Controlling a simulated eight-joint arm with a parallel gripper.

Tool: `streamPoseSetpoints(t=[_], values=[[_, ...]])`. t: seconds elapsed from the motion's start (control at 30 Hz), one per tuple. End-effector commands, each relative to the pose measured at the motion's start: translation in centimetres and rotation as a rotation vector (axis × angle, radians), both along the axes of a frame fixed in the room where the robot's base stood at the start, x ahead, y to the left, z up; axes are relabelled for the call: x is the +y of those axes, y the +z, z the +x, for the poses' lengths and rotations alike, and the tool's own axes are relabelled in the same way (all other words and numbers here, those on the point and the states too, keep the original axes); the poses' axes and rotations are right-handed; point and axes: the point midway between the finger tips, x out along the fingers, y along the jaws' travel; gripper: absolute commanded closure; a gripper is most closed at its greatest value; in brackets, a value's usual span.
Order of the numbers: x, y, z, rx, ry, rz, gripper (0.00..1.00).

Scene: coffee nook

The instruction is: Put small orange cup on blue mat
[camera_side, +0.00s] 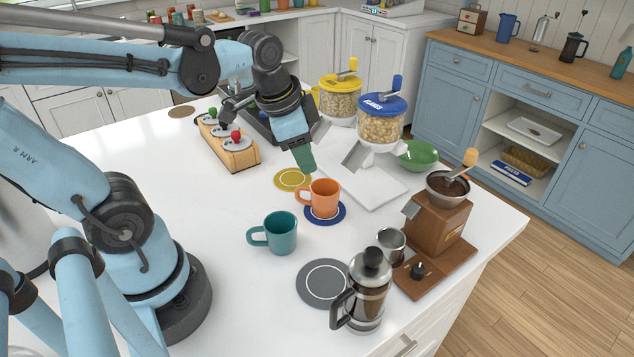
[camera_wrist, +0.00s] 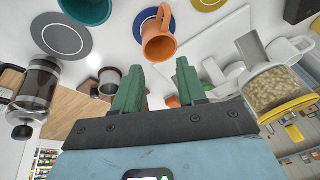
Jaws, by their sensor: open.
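The small orange cup (camera_side: 323,192) stands upright on the blue mat (camera_side: 325,216), its handle to the left. The mat's rim shows around its base. In the wrist view the orange cup (camera_wrist: 159,47) appears just beyond my fingers, with part of the blue mat (camera_wrist: 139,24) behind it. My gripper (camera_side: 303,160) is open and empty, its green fingers above and slightly behind the cup, apart from it. In the wrist view both fingers of my gripper (camera_wrist: 158,82) are spread with nothing between them.
A teal mug (camera_side: 280,232) stands front left of the cup; a yellow mat (camera_side: 290,181) lies bare behind. A grey mat (camera_side: 322,284), French press (camera_side: 366,290), steel cup (camera_side: 391,246) and grinder (camera_side: 436,220) are in front. Dispensers (camera_side: 381,120) stand behind.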

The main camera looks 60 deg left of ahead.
Motion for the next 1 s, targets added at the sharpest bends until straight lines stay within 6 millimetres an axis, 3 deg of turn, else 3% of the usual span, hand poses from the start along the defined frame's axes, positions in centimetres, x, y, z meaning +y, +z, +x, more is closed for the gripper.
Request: streamPoseSetpoints(t=[0.1, 0.3, 1.0], values=[[-1.6, -0.1, -0.6, -0.132, 0.162, -0.080, 0.59], [-2.9, -0.1, -0.8, -0.260, 0.331, -0.198, 0.59], [-3.1, -0.1, -0.8, -0.282, 0.364, -0.225, 0.59]])
